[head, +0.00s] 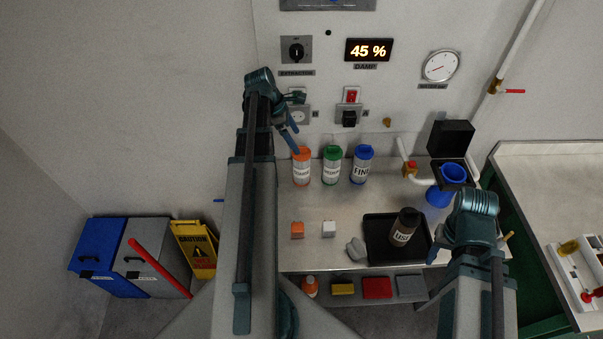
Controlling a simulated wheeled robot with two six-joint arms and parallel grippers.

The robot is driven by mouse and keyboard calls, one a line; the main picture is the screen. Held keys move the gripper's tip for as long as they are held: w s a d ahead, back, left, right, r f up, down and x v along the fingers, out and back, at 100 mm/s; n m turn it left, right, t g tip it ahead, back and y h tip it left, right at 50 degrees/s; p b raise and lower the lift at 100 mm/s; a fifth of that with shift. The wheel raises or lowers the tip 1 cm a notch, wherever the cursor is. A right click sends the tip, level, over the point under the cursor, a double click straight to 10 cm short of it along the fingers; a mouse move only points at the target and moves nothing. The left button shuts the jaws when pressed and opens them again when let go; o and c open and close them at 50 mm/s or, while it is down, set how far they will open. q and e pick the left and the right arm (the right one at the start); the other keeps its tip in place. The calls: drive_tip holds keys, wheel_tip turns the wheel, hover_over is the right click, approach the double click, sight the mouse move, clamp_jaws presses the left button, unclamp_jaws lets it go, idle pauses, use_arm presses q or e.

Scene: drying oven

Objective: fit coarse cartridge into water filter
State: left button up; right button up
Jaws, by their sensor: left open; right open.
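The orange-capped cartridge (302,168) stands upright at the back left of the steel bench, its label too small to read surely. Beside it stand a green cartridge (332,166) and a blue one marked FINE (362,166). My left gripper (299,124) is open and empty, in front of the wall just above the orange cartridge. The water filter shows a blue housing (440,195) at the right, below a black box (451,138). A dark cartridge marked USED (404,228) stands in a black tray (380,254). My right gripper (470,250) is open, mostly hidden behind its wrist.
An orange block (297,230), a white block (329,229) and a grey piece (356,249) lie on the bench. A lower shelf holds a bottle (310,286) and sponges.

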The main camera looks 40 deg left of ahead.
sight(301, 148)
use_arm(q)
drive_tip(key=shift+b+x, duration=2.5)
drive_tip(key=shift+x, duration=0.6)
drive_tip(key=shift+a+r, duration=0.1)
drive_tip(key=shift+c, duration=0.4)
clamp_jaws()
